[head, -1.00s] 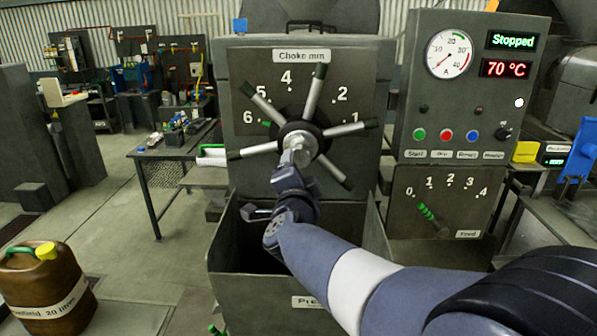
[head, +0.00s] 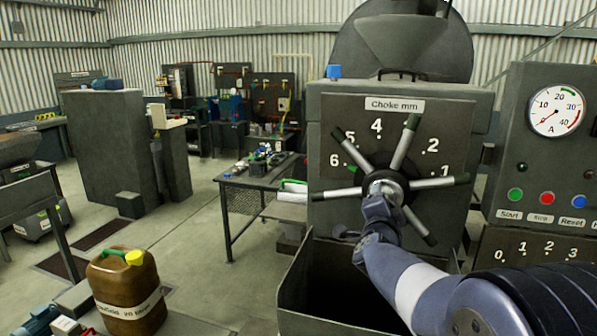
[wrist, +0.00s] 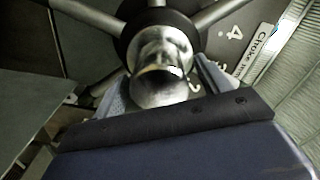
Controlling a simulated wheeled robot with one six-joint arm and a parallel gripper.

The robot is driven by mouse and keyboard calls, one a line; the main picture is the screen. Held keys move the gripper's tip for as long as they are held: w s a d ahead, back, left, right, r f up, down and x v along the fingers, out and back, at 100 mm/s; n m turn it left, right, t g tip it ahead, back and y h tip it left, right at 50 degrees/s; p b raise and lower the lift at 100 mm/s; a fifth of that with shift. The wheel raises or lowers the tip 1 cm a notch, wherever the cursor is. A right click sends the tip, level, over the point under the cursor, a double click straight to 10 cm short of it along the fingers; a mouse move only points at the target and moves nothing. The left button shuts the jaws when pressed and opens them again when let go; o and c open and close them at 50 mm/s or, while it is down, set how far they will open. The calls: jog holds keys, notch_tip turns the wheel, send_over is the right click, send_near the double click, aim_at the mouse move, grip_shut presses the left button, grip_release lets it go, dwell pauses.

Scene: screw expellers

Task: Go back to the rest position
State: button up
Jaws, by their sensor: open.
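My gripper (head: 379,192) is at the hub of the choke handwheel (head: 405,150), a dark-centred wheel with several metal spokes with dark ends. In the wrist view my gripper (wrist: 160,84) has its jaws open, one finger on each side of the shiny round hub end (wrist: 160,72). Whether the fingers touch the hub cannot be told. The wheel sits on a grey panel labelled "Choke mm" (head: 394,104) with numbers around it. My arm reaches in from the lower right.
A gauge panel (head: 556,190) with buttons stands at the right. An open-topped bin (head: 297,283) is below the wheel. A brown jerrycan (head: 112,290) stands at lower left, and a workbench (head: 250,180) behind. Open floor lies between the jerrycan and the workbench.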

jog(key=shift+x, duration=0.8)
jog(key=shift+s, duration=0.1)
